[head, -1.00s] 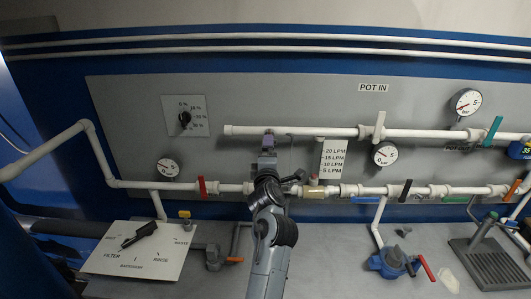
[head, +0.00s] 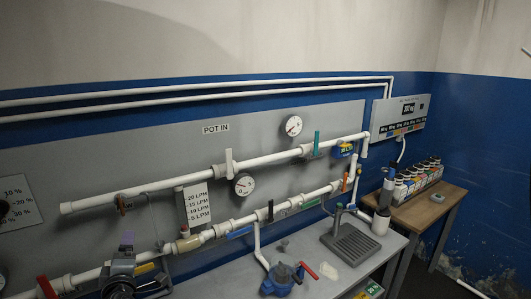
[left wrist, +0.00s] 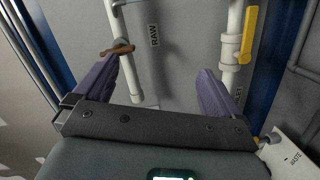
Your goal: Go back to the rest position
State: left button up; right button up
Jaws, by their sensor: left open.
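My left gripper (head: 127,243) is at the lower left of the head view, in front of the lower white pipe. A yellow handle (left wrist: 247,35) stands on another pipe to the right. My right gripper is not in view.
The upper white pipe (head: 190,173) and lower white pipe (head: 230,228) run along the grey panel (head: 120,150). A blue pump (head: 277,281) and dark drain rack (head: 352,245) are on the bench. A wooden table (head: 432,208) with several bottles stands at the right.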

pick_arm(q)
jog(key=s+d+f+m+g+h, duration=0.2)
jog(key=s+d+f+m+h, duration=0.35)
jog(key=s+f+m, duration=0.6)
jog(key=s+d+f+m+g+h, duration=0.1)
jog(key=s+d+f+m+g, duration=0.3)
jog(key=s, duration=0.5)
jog(key=s+d+f+m+g+h, duration=0.1)
jog(key=s+d+f+m+g, duration=0.15)
jog(key=s+f, duration=0.45)
jog(key=s+d+f+m+g, duration=0.3)
jog(key=s+d+f, duration=0.15)
jog(key=s, duration=0.55)
jog(key=w+p+v, duration=0.2)
jog(key=p+v, duration=0.8)
jog(key=w+r+p+v, duration=0.1)
jog(key=w+p+v, duration=0.1)
jog(key=p+v, duration=0.8)
jog(key=shift+w+r+m, duration=0.3)
jog(key=shift+w+m, duration=0.05)
jog(key=shift+m, duration=0.05)
jog(key=shift+d, duration=0.1)
